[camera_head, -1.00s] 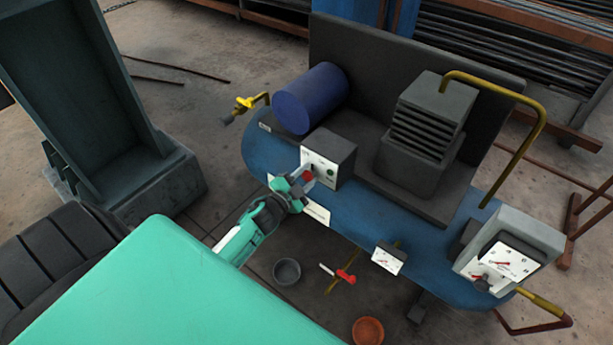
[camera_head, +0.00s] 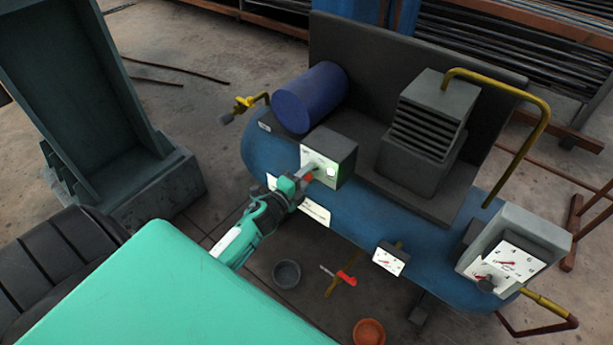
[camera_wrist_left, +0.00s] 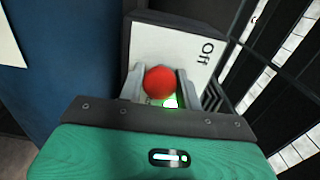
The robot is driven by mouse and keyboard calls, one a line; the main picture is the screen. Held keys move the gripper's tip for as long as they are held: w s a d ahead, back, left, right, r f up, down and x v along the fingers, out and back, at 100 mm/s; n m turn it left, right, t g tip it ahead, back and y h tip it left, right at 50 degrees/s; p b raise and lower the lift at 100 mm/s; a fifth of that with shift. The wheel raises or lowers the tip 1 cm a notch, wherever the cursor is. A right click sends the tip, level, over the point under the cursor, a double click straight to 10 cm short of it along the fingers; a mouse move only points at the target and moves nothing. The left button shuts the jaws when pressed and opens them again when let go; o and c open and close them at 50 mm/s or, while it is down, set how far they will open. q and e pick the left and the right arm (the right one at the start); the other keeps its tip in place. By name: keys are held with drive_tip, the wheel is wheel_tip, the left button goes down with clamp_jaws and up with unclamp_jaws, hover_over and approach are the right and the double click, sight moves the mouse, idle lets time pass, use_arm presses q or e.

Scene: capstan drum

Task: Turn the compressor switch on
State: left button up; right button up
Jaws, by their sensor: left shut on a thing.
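The compressor switch box (camera_head: 336,150) is a dark box with a white front panel, on top of the blue tank. A red ball-shaped switch knob sits on the panel; in the left wrist view the red knob (camera_wrist_left: 158,81) is between my two grey fingers. My left gripper (camera_head: 308,174) is at the panel and shut on the knob, partly hiding it in the head view. A green lamp (camera_head: 331,171) on the panel is lit; it glows beside the knob in the wrist view (camera_wrist_left: 170,102). "Off" lettering (camera_wrist_left: 208,47) shows on the panel. My right gripper is not in view.
The blue tank (camera_head: 262,150) carries a blue motor (camera_head: 310,97), a finned dark block (camera_head: 428,120) and a large gauge (camera_head: 508,262). A small gauge (camera_head: 390,259) and a red-handled valve (camera_head: 345,277) are at its front. A grey cup (camera_head: 287,273) stands below.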

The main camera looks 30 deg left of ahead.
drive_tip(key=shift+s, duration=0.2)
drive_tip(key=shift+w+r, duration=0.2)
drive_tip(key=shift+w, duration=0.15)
use_arm(q)
drive_tip(key=o, duration=1)
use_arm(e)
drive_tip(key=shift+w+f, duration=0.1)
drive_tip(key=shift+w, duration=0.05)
use_arm(q)
drive_tip(key=shift+s+f, duration=0.1)
drive_tip(key=shift+s, duration=0.45)
drive_tip(key=s, duration=0.8)
drive_tip(key=s+a, duration=0.1)
drive_tip(key=s, duration=0.3)
drive_tip(key=shift+s+b, duration=0.35)
drive_tip(key=shift+b, duration=0.05)
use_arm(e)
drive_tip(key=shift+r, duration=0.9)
